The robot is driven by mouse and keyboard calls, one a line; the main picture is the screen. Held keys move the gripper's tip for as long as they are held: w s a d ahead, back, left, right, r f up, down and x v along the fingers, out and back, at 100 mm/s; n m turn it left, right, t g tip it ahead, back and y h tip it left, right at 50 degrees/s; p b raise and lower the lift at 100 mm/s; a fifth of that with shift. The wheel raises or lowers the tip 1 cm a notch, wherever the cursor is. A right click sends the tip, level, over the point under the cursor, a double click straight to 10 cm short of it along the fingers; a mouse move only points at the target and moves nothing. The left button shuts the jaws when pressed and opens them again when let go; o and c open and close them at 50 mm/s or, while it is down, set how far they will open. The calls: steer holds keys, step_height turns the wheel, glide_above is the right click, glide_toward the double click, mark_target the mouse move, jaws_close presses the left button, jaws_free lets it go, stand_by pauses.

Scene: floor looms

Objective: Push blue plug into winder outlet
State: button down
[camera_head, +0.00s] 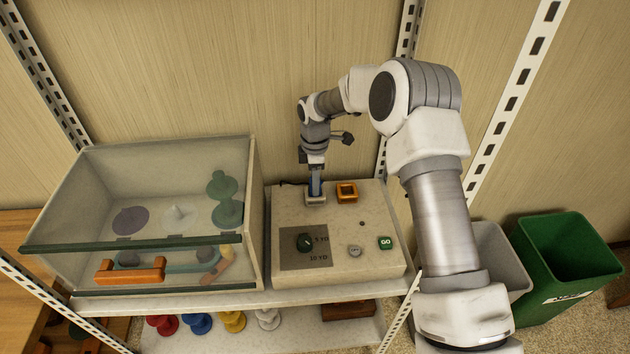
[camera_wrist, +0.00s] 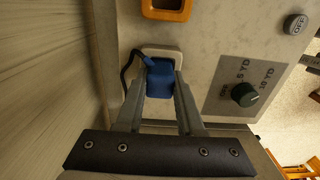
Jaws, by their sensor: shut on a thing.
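The blue plug (camera_wrist: 160,80) is between the fingers of my gripper (camera_wrist: 160,95) in the wrist view, with a dark cord curving off to its left. My gripper is shut on it. In the head view, my gripper (camera_head: 315,188) points straight down at the back left of the winder box (camera_head: 285,222). The winder outlet (camera_wrist: 162,52) is a pale square frame, and the plug sits over it. The frame also shows at the fingertips in the head view (camera_head: 316,200). How deep the plug sits in it cannot be told.
An orange square frame (camera_head: 347,191) is right of the outlet. The winder top carries a dark knob (camera_head: 304,242), a grey OFF button (camera_head: 355,251) and a green GO button (camera_head: 386,243). A glass-fronted case (camera_head: 150,205) stands left. Bins (camera_head: 565,260) stand right.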

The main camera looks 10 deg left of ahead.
steer(key=shift+f, duration=0.25)
steer(key=shift+c, duration=2.2)
jaws_free()
steer(key=shift+r, duration=0.1)
step_height(320, 180, up, 17)
steer(key=shift+r, duration=0.2)
